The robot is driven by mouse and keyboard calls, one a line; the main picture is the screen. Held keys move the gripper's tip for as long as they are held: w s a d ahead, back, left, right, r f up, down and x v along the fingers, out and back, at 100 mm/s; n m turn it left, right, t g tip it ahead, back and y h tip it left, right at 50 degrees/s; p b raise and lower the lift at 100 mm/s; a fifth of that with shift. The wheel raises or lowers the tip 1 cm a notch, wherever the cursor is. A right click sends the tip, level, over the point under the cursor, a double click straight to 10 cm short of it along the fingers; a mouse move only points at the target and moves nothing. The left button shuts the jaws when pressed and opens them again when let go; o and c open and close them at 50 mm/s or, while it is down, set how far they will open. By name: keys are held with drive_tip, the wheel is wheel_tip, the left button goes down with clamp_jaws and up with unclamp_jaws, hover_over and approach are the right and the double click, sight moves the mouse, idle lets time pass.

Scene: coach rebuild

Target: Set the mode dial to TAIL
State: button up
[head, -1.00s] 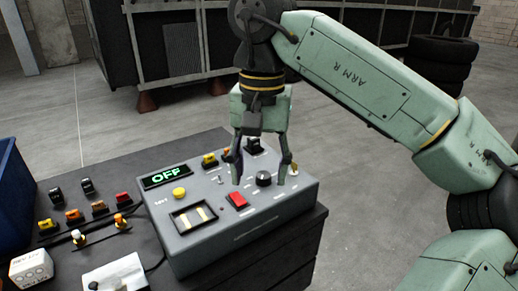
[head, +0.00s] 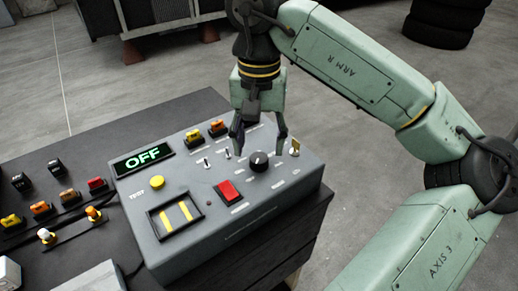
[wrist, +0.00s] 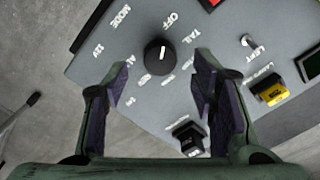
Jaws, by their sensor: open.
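The mode dial (head: 259,161) is a round black knob with a white pointer line on the grey control box (head: 190,240). In the wrist view the dial (wrist: 157,56) has its pointer turned towards the OFF label (wrist: 172,20). The TAIL label (wrist: 186,38) lies just to the right of the dial. The green display (head: 143,160) reads OFF. My gripper (head: 266,151) points down by the dial, its fingers apart and empty. In the wrist view my gripper (wrist: 160,84) has the dial ahead of and between its fingertips, with no contact visible.
A black-and-yellow covered switch (wrist: 271,91) is right of my fingers in the wrist view. Loose switches (head: 40,208) lie on the dark bench, left.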

sight(259, 157)
drive_tip(key=shift+f, duration=1.7)
drive_tip(key=c, duration=1.1)
drive_tip(key=shift+m, duration=0.4)
drive_tip(key=shift+c, duration=0.2)
drive_tip(key=m+b, duration=0.2)
drive_tip(key=b, duration=0.1)
drive_tip(key=shift+f+m, duration=0.15)
drive_tip(key=shift+m, duration=0.25)
drive_tip(key=m+b, duration=0.3)
drive_tip(key=m, duration=0.3)
drive_tip(key=shift+r, duration=0.2)
